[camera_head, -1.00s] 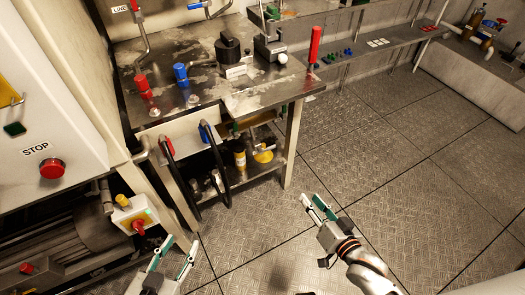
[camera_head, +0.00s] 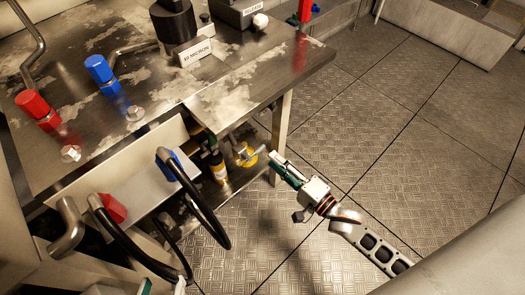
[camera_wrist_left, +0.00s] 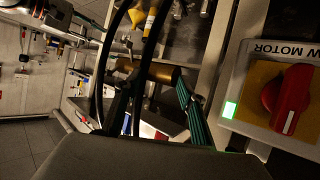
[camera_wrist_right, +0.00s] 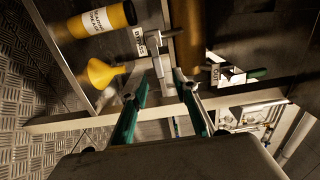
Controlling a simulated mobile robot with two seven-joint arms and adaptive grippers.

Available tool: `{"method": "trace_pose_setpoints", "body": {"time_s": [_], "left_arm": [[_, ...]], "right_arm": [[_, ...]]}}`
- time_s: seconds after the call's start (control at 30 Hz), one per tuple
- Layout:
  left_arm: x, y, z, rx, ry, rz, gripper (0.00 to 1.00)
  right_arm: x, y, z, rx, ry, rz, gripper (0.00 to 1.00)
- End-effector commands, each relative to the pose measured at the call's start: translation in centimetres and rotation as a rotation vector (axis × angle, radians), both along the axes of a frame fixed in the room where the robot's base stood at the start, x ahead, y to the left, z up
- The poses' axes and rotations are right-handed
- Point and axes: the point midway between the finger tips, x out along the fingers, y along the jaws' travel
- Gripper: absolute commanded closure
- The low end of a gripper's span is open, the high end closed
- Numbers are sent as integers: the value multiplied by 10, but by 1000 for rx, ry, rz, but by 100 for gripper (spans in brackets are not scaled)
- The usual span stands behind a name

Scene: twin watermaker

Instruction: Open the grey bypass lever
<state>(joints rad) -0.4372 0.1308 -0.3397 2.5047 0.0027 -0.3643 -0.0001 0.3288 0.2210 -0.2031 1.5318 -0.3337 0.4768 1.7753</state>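The grey bypass lever (camera_wrist_right: 157,62) shows in the right wrist view beside a small white label, next to a brass pipe (camera_wrist_right: 188,35). In the head view a grey bar (camera_head: 262,148) under the bench may be the same lever. My right gripper (camera_head: 276,168) is below the bench's right corner. In its wrist view the gripper (camera_wrist_right: 165,88) is open, its green fingers apart and just short of the lever, with nothing held. My left gripper (camera_wrist_left: 152,108) is open near the black hoses (camera_wrist_left: 112,60); only its tips show at the head view's bottom edge.
The steel bench (camera_head: 235,100) carries red (camera_head: 38,108) and blue (camera_head: 102,72) fittings. Black hoses (camera_head: 195,200) hang from its front. A yellow funnel (camera_wrist_right: 102,72) and a bottle (camera_wrist_right: 100,20) are near the lever. A second lever has a green handle (camera_wrist_right: 257,73). Floor at right is clear.

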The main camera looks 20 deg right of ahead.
Motion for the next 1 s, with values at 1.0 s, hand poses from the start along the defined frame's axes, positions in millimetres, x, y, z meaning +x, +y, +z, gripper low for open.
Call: {"method": "trace_pose_setpoints", "body": {"time_s": [1.0], "left_arm": [[-5, -15, -4, -102, 23, 24, 60]], "right_arm": [[46, 17, -2, -3, 3, 0, 100]]}}
